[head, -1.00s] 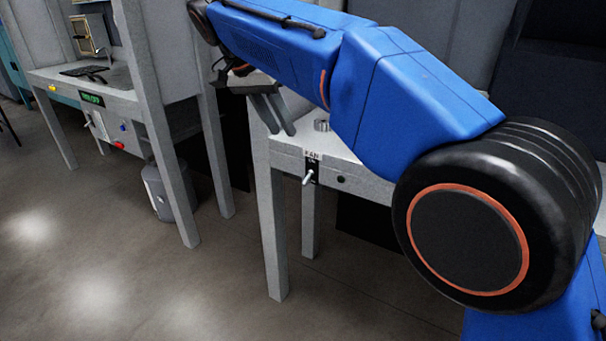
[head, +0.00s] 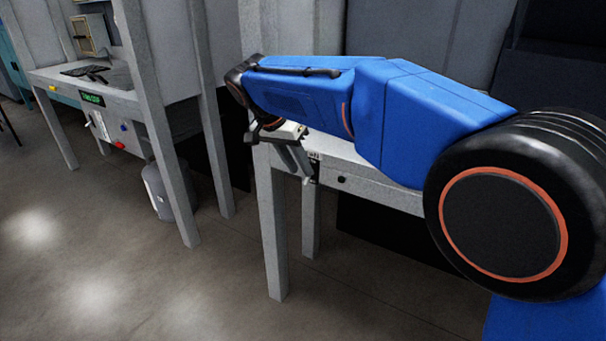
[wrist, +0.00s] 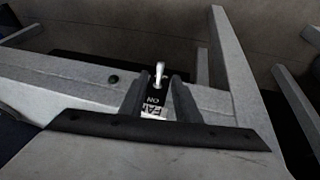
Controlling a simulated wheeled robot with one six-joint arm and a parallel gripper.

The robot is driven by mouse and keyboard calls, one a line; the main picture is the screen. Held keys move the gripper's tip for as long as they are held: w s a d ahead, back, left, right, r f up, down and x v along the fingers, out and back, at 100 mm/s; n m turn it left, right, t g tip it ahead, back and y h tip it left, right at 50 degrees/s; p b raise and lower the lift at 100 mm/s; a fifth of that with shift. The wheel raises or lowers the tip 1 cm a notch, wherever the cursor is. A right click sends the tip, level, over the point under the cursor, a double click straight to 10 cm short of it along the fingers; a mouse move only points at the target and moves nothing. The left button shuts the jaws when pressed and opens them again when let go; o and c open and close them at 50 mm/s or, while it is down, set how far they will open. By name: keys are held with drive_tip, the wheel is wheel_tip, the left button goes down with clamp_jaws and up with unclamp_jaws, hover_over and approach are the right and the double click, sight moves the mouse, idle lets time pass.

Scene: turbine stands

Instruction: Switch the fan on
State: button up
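The fan switch is a black plate with a silver lever (wrist: 159,72) on the front edge of a grey stand. In the wrist view, the lever points away from the "ON" mark and the white FAN label (wrist: 155,113). My gripper (wrist: 157,80) is open, one finger on each side of the switch plate, with a gap between the fingers and the lever. In the head view, my gripper (head: 296,167) is at the stand's front edge, pointing down. I cannot tell whether a finger touches the stand.
A small black knob (wrist: 113,79) sits on the same front edge beside the switch. A grey post (head: 258,40) rises at this stand's corner. Another stand with a green display (head: 92,100) is at the left, with a grey bin (head: 158,192) under it. The floor in front is clear.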

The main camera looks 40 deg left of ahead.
sight(307, 180)
drive_tip(key=shift+x, duration=1.8)
drive_tip(key=shift+c, duration=0.3)
clamp_jaws()
drive_tip(key=shift+w+r, duration=0.1)
drive_tip(key=g, duration=0.3)
drive_tip(key=shift+w+r, duration=0.25)
drive_tip(key=shift+r, duration=0.15)
drive_tip(key=shift+w+r+n+g, duration=0.15)
drive_tip(key=shift+w+r+g, duration=0.1)
drive_tip(key=shift+g, duration=0.7)
drive_tip(key=shift+w+r+n+g, duration=0.15)
drive_tip(key=shift+r+g, duration=0.1)
drive_tip(key=shift+g, duration=0.7)
